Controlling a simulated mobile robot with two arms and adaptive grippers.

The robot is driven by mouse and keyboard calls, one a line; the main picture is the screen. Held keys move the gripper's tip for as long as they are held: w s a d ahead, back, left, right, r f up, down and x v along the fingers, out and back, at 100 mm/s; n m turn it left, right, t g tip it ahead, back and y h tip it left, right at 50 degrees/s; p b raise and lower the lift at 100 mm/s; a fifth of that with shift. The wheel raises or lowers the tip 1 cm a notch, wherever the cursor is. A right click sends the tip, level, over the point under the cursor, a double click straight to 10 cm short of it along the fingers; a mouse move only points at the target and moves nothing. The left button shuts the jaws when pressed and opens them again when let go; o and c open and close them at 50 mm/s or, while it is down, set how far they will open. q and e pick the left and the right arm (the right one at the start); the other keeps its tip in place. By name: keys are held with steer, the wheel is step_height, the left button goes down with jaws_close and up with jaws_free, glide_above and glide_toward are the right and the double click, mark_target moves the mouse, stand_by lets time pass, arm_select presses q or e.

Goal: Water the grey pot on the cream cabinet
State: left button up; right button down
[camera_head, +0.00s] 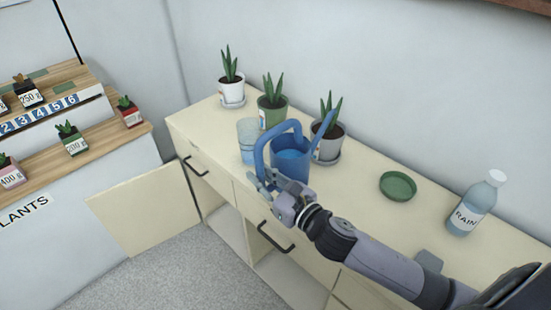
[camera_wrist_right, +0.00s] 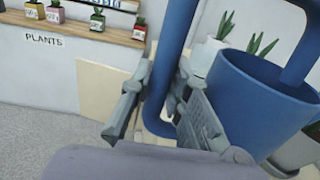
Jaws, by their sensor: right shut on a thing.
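A grey pot (camera_head: 327,146) with a spiky plant stands in a saucer on the cream cabinet (camera_head: 365,211), just behind and right of the blue watering can (camera_head: 288,167). The can looks upright, with water visible inside and its spout toward the grey pot. My right gripper (camera_head: 268,184) is shut on the can's handle, on the can's left front side. In the right wrist view the blue handle (camera_wrist_right: 172,60) runs between the fingers, and the can's body (camera_wrist_right: 250,100) hides part of the pots behind. My left gripper is not in view.
A white pot (camera_head: 231,88), a green pot (camera_head: 272,112) and a clear glass (camera_head: 248,140) stand left of the can. A green saucer (camera_head: 398,186) and a RAIN bottle (camera_head: 475,205) stand to the right. A cabinet door (camera_head: 145,211) hangs open. A plant shelf (camera_head: 110,146) is at left.

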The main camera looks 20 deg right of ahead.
steer(key=shift+w+d+r+n+y, duration=0.2)
steer(key=shift+w+d+n+y, duration=0.25)
steer(key=shift+w, duration=0.3)
steer(key=shift+w+d+r+y, duration=0.1)
steer(key=shift+w+d+y, duration=0.15)
steer(key=shift+w+y, duration=0.1)
steer(key=shift+w+b, duration=0.1)
steer(key=shift+b, duration=0.2)
steer(key=shift+a+f+m+b, duration=0.25)
steer(key=shift+f+b, duration=0.4)
steer(key=shift+f, duration=0.2)
steer(key=shift+f+m+b, duration=0.3)
steer(key=shift+f+b, duration=0.15)
steer(key=shift+f, duration=0.25)
steer(key=shift+a, duration=0.1)
steer(key=shift+r, duration=0.25)
